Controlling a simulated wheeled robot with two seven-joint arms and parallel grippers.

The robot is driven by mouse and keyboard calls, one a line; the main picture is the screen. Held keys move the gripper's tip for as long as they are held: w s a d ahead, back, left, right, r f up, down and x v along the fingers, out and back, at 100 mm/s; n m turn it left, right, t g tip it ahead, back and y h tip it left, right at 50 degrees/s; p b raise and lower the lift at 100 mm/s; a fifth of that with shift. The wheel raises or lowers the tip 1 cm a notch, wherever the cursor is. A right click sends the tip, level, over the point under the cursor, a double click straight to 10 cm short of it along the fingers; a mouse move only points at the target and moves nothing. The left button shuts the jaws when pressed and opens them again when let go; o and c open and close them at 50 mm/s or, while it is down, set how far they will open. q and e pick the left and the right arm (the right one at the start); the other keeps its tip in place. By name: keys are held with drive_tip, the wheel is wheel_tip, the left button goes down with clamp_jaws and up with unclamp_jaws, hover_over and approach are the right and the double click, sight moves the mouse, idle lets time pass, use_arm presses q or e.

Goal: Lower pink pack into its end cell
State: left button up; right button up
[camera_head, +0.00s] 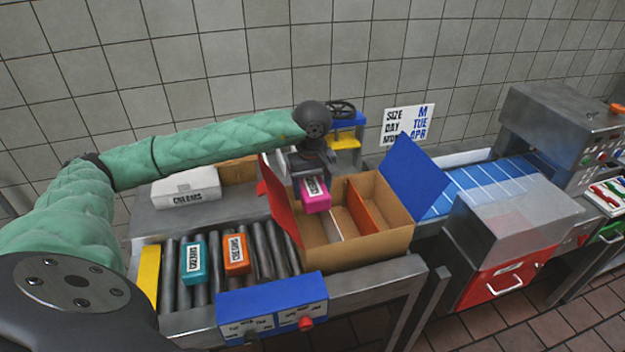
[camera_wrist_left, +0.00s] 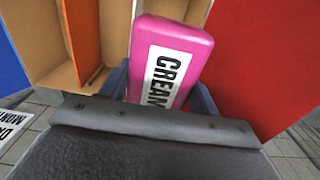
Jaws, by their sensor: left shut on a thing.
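The pink pack (camera_head: 315,195) has a white label and hangs from my left gripper (camera_head: 313,174), above the left end cell of the open cardboard box (camera_head: 369,248). In the left wrist view the pink pack (camera_wrist_left: 170,62) fills the middle, its label reading CREAM, between the blue fingertips of my left gripper (camera_wrist_left: 163,88). The box has an orange divider (camera_head: 360,212), a red flap (camera_head: 279,200) at the left and a blue flap (camera_head: 414,172) at the right. The floor of the end cell is mostly hidden by the pack. My right gripper is not in view.
A teal pack (camera_head: 194,277) and an orange pack (camera_head: 236,268) lie on the rollers left of the box. A white carton (camera_head: 186,195) sits behind them. A blue control box (camera_head: 272,306) stands in front. A blue conveyor (camera_head: 490,184) runs to the right.

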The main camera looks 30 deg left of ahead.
use_arm(q)
drive_tip(key=shift+w+a+f, duration=0.2)
drive_tip(key=shift+f, duration=0.25)
drive_tip(key=shift+s+d+f, duration=0.2)
drive_tip(key=shift+f, duration=0.3)
wheel_tip(320, 180, down, 2)
drive_tip(key=shift+w+a, duration=0.1)
drive_tip(key=shift+f, duration=0.15)
